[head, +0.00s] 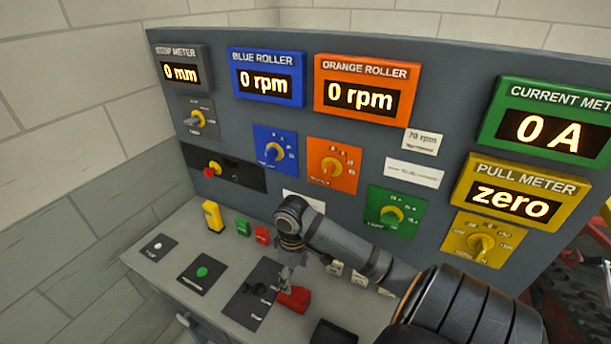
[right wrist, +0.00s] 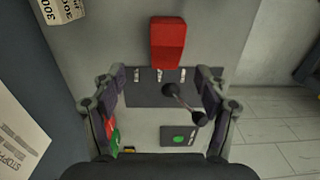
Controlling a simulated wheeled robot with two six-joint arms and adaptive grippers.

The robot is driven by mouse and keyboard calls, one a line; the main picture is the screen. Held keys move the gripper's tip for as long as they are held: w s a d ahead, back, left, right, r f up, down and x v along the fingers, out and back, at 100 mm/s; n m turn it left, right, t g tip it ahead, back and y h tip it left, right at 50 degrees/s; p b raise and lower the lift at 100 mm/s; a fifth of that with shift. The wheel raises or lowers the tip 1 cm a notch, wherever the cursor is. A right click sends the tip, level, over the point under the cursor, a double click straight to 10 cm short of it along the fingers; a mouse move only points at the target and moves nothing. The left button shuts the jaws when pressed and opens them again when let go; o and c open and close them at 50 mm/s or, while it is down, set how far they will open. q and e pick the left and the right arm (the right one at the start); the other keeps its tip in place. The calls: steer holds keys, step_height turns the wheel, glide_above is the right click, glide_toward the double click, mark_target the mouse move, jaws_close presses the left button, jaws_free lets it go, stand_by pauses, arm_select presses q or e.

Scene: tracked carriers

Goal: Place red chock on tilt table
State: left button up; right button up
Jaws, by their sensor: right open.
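A red block (head: 293,299), which looks like the red chock, lies on the grey desk by the dark lever plate. In the right wrist view the red block (right wrist: 168,42) lies beyond the fingertips, near the top of the picture. My right gripper (head: 289,272) is just above and beside it in the head view. I cannot pick out the tilt table in either view. My left gripper is not in view.
The dark plate (head: 249,293) has a lever and knobs. Button plates (head: 201,271) are at left. The meter panel (head: 300,130) rises behind the desk.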

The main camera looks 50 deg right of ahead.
mark_target(295, 293)
steer(key=shift+s+a+f, duration=0.25)
steer(key=shift+a+f, duration=0.1)
steer(key=shift+a, duration=0.4)
steer(key=f, duration=0.2)
steer(key=shift+a+f, duration=0.25)
steer(key=shift+f, duration=0.1)
steer(key=shift+d+f+p, duration=0.15)
steer(key=shift+d+f, duration=0.1)
steer(key=shift+f, duration=0.4)
steer(key=shift+d+f+p, duration=0.15)
steer(key=shift+d+f, duration=0.1)
steer(key=shift+f, duration=0.35)
step_height(295, 293, down, 3)
steer(key=shift+s+r+p, duration=0.1)
steer(key=shift+s+p, duration=0.05)
steer(key=shift+p, duration=0.15)
steer(key=shift+f, duration=0.65)
steer(key=shift+r, duration=0.1)
jaws_close()
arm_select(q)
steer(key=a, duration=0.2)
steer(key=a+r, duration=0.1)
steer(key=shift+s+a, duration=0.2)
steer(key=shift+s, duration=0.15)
